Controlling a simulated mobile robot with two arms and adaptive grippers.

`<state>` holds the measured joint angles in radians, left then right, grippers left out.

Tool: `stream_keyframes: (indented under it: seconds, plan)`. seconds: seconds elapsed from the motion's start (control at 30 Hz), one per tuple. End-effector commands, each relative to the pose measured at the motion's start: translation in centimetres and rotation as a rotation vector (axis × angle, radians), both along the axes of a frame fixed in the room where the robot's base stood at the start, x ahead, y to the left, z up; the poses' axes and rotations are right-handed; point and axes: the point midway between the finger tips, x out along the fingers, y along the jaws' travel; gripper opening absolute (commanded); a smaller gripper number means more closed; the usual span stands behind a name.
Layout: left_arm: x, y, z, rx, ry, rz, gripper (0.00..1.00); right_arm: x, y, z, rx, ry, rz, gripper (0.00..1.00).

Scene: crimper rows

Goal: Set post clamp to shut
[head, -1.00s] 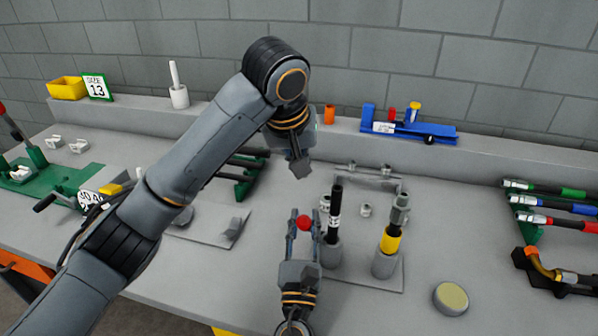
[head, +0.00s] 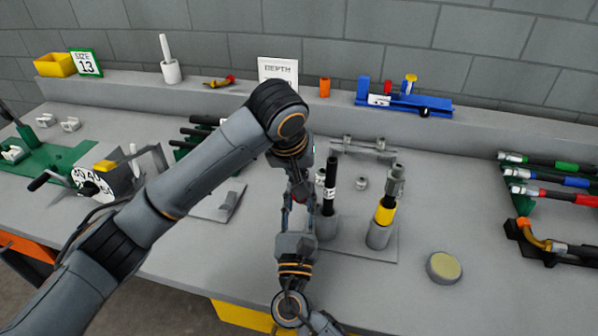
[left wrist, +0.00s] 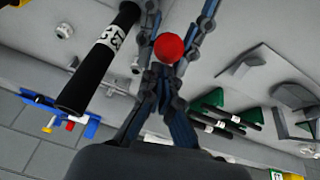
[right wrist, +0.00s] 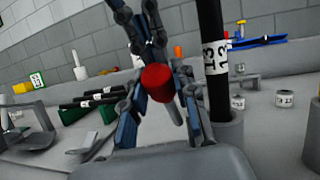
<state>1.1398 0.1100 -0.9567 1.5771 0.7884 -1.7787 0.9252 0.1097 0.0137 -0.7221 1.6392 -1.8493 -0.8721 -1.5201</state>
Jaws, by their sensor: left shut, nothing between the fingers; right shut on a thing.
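The red ball knob (head: 299,199) is mostly covered by my grippers in the head view. It shows clearly in the left wrist view (left wrist: 168,48) and the right wrist view (right wrist: 158,82). My right gripper (head: 299,208) comes from the front and is shut on the knob. My left gripper (head: 297,172) reaches down from above, shut and empty, its tips close to the knob; contact is unclear. Just right of them, a black hose (head: 330,190) with a white label stands upright in a grey post cup (head: 327,228). Any link between knob and cup is hidden.
A second post (head: 378,236) with a yellow-banded hose stands to the right on the same plate (head: 365,250). A round disc (head: 444,267) lies further right. Racked hoses (head: 550,180) line the right side.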

Motion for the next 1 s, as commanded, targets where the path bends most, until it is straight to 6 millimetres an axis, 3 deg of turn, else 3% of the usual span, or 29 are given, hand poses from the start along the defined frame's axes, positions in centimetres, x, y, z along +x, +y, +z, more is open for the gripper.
stream_keyframes:
  seconds: [0.63,0.67,0.7,1.0]
  plan:
    - [-1.6,0.3,-1.2,-0.013,-0.045,-0.004,0.00,0.1,-0.1,0.1,0.002,-0.002,-0.002,0.00]
    - [-1.6,0.3,-1.2,-0.013,-0.045,-0.004,0.00,0.1,-0.1,0.1,0.002,-0.002,-0.002,0.29]
    - [-1.6,0.3,-1.2,-0.013,-0.045,-0.004,0.00,0.1,-0.1,0.1,0.002,-0.002,-0.002,0.38]
    - [-1.4,0.3,-0.9,-0.017,-0.053,-0.001,0.00,0.0,0.0,0.0,0.000,0.000,-0.001,0.39]
